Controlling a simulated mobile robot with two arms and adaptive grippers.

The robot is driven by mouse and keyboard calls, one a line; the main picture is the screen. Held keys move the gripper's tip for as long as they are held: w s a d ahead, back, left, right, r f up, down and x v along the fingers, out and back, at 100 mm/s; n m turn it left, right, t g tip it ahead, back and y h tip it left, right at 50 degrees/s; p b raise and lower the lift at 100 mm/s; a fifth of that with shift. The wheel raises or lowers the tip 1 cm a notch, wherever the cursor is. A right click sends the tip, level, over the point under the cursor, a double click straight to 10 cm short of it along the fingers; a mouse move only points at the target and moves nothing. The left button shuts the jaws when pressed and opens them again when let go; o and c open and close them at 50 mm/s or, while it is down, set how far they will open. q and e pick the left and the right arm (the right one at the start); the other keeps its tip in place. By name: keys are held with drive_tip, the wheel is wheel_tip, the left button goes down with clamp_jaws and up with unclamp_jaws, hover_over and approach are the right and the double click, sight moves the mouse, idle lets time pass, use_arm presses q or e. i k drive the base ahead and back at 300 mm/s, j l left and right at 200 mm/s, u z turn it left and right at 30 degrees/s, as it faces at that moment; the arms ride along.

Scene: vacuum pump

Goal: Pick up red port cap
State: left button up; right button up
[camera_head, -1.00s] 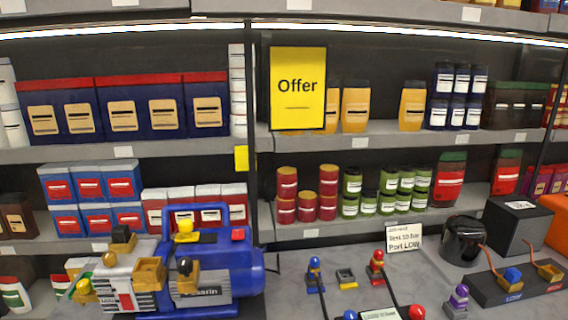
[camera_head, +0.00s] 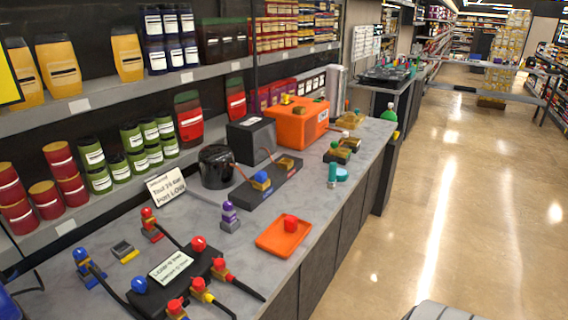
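A small red cap-like piece (camera_head: 291,223) sits in a shallow orange tray (camera_head: 268,241) near the front edge of the grey counter. It looks like the red port cap. Other red-topped pieces stand to the left: a red knob (camera_head: 198,243) on the black block (camera_head: 205,270) with a label, and a red fitting (camera_head: 149,217) behind it. Neither of my grippers is in view.
The grey counter (camera_head: 330,200) also holds a purple-topped fitting (camera_head: 229,211), a black pot (camera_head: 215,168), a dark box (camera_head: 251,138) and an orange box (camera_head: 297,122). Several hoses with coloured ends lie at the front left. Shelves stand behind; open floor (camera_head: 470,180) lies right.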

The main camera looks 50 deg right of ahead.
sight(291, 221)
drive_tip(key=z, duration=1.55)
